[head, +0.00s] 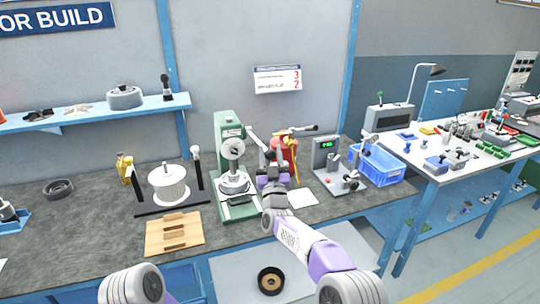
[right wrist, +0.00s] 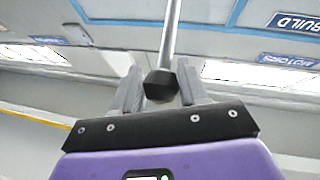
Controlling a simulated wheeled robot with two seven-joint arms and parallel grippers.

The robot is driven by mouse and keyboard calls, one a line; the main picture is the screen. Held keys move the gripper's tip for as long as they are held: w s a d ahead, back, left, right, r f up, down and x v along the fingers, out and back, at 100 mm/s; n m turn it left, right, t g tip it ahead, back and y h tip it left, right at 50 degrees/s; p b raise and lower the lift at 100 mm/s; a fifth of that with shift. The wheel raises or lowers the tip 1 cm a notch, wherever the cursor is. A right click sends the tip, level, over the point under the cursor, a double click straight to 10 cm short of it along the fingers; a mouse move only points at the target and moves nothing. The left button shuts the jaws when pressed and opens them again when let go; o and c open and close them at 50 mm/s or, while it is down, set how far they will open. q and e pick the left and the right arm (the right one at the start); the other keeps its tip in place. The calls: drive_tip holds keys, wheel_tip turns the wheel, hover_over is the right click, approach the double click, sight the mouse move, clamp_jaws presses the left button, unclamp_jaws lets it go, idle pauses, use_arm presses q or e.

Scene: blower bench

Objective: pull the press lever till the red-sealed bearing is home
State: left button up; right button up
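The green press (head: 229,150) stands on the bench near the middle of the head view, with a round pale hub on its front. Its lever (head: 258,142) slants down to the right from the hub side toward my right gripper (head: 270,178). In the right wrist view, the lever's black knob (right wrist: 160,86) sits between the two grey fingers of my right gripper (right wrist: 160,90), which appear to touch it on both sides. The rod runs up from the knob. I cannot make out the red-sealed bearing at the press. My left gripper is not in view.
A white spool on a black stand (head: 168,186) and a wooden block (head: 174,231) are left of the press.

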drive_tip(key=o, duration=0.4)
drive_tip(key=shift+s+d+r, duration=0.1)
drive_tip(key=shift+s+d, duration=0.1)
drive_tip(key=shift+d, duration=0.25)
drive_tip(key=shift+w+a, duration=0.1)
drive_tip(key=shift+a, duration=0.15)
drive_tip(key=shift+v, duration=3.85)
